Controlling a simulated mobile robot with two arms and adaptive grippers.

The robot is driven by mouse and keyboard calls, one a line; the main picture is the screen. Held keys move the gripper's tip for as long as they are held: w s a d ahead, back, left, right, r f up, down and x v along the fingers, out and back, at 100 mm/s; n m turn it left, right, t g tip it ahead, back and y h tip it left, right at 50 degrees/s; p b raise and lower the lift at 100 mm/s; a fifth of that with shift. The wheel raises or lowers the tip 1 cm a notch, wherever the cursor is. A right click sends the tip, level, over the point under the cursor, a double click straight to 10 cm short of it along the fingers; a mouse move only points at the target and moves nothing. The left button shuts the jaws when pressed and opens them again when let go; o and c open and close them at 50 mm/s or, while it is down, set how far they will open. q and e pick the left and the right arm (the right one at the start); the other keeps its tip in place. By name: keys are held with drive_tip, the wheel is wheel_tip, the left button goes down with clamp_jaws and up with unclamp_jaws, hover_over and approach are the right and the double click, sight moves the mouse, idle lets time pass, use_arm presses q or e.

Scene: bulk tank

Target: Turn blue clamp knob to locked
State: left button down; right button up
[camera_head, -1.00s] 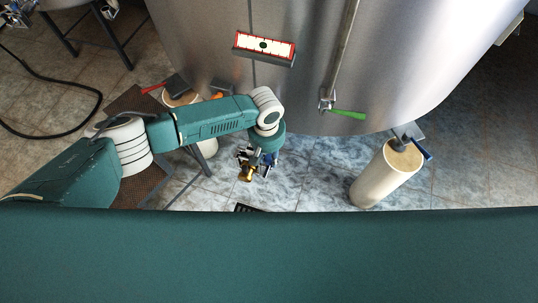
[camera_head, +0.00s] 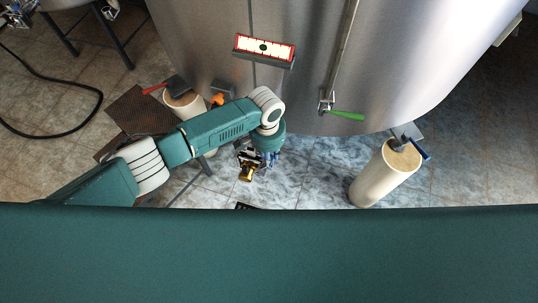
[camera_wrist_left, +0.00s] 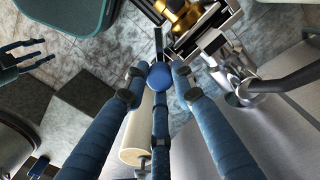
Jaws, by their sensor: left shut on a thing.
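The round blue clamp knob (camera_wrist_left: 160,77) shows between the blue fingers of my left gripper (camera_wrist_left: 158,84) in the left wrist view. The fingers are closed around it. Metal clamp parts (camera_wrist_left: 208,38) and a gold-coloured fitting (camera_wrist_left: 182,14) sit just beyond it. In the head view, my left gripper (camera_head: 258,160) is small, below the tank front beside the gold fitting (camera_head: 246,174); the knob cannot be made out there. My right gripper (camera_wrist_left: 28,58) shows at the left edge of the left wrist view, its dark fingers spread and empty.
The steel tank (camera_head: 300,70) fills the back, with a green-handled lever (camera_head: 346,115) on its front. Cream tank legs stand at left (camera_head: 183,98) and right (camera_head: 385,173). A blue handle (camera_head: 421,149) is by the right leg. Tiled floor lies between the legs.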

use_arm(q)
drive_tip(key=m, duration=0.4)
drive_tip(key=shift+m, duration=2.6)
drive_tip(key=c, duration=1.4)
unclamp_jaws()
drive_tip(key=shift+c, duration=0.2)
drive_tip(key=shift+r, duration=0.15)
wheel_tip(320, 180, up, 12)
drive_tip(key=shift+w, duration=0.25)
